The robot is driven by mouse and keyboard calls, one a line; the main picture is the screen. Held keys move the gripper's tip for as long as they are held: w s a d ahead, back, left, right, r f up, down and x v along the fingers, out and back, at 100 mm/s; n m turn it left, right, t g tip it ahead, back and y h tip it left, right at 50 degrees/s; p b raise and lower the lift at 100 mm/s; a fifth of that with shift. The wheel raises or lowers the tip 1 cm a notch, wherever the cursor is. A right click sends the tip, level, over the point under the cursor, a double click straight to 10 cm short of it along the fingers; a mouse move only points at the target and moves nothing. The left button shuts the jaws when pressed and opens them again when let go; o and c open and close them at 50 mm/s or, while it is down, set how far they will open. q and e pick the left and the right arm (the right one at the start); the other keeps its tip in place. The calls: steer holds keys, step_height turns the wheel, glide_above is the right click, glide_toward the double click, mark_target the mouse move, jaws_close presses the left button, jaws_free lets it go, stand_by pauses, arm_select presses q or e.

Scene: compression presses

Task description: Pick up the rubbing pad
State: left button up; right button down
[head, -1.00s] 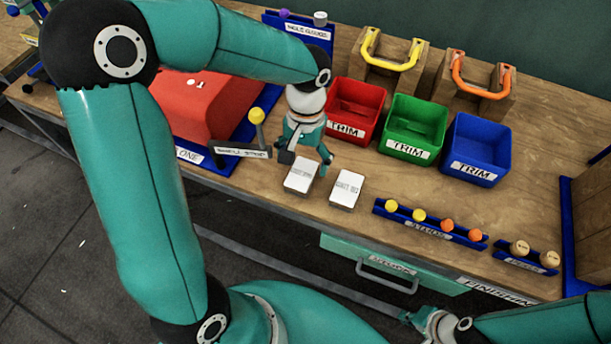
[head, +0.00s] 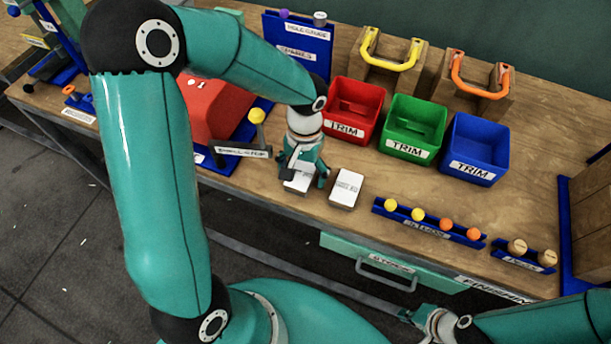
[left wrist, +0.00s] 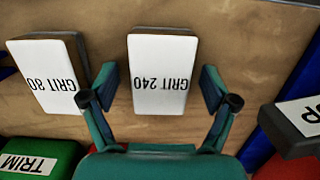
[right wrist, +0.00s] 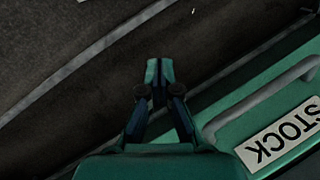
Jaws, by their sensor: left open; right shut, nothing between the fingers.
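Two white-topped rubbing pads lie side by side on the wooden bench. The pad marked GRIT 240 (left wrist: 163,75) sits between the fingers of my left gripper (left wrist: 158,90); in the head view this left pad (head: 297,187) is partly hidden by that gripper (head: 304,178). My right gripper (right wrist: 160,72) is shut and empty, away from the pads.
Red (head: 354,112), green (head: 413,130) and blue (head: 474,150) TRIM bins stand behind the pads. A rack of yellow and orange knobs (head: 428,223) lies to the right. A yellow-knobbed stop bar (head: 243,152) is close on the left. A STOCK drawer (right wrist: 265,140) is below the bench.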

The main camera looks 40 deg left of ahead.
mark_target(302, 172)
arm_select(q)
steer(key=shift+f, duration=0.2)
stand_by(0.4)
steer(key=c, duration=1.2)
steer(key=shift+r, duration=0.15)
steer(key=shift+r, duration=0.4)
step_height(302, 172, up, 20)
steer(key=shift+f, duration=0.25)
